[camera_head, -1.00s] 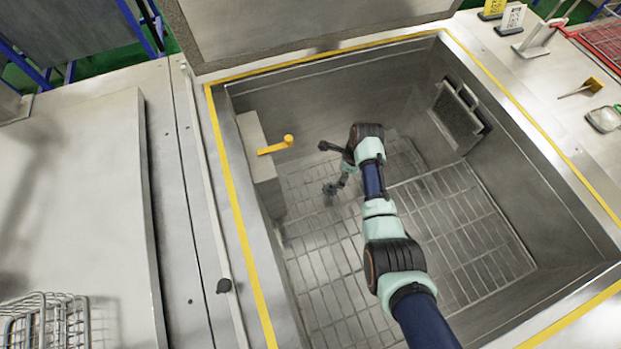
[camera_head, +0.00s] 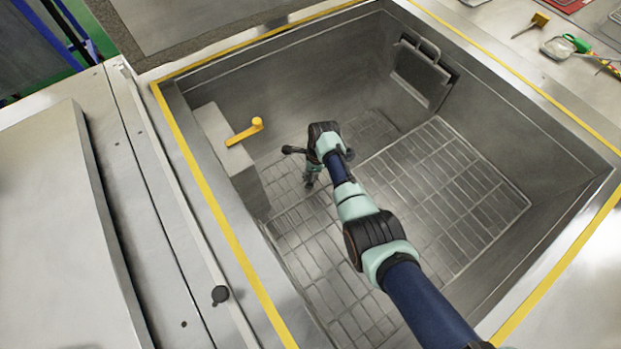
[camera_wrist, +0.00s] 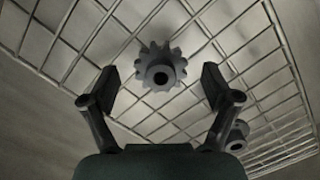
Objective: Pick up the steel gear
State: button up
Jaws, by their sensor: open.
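A grey steel gear (camera_wrist: 161,68) with a hub and a dark centre hole shows in the wrist view, over the wire grid. It lies ahead of my gripper (camera_wrist: 158,88), roughly centred between the fingertips. The fingers are spread wide and hold nothing. In the head view my gripper (camera_head: 311,180) points down inside the sunken basin, and the gear cannot be made out there. A second dark round part with a hole (camera_wrist: 237,136) sits at the lower right of the wrist view, partly behind the right finger.
The steel basin (camera_head: 520,160) has high walls around my arm and a wire grid floor (camera_head: 450,205). A yellow handle (camera_head: 244,132) juts from a block on the left wall. A dark framed panel (camera_head: 423,72) hangs on the far right wall.

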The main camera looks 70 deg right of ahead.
jog(key=shift+r, duration=0.1)
jog(key=c, duration=1.5)
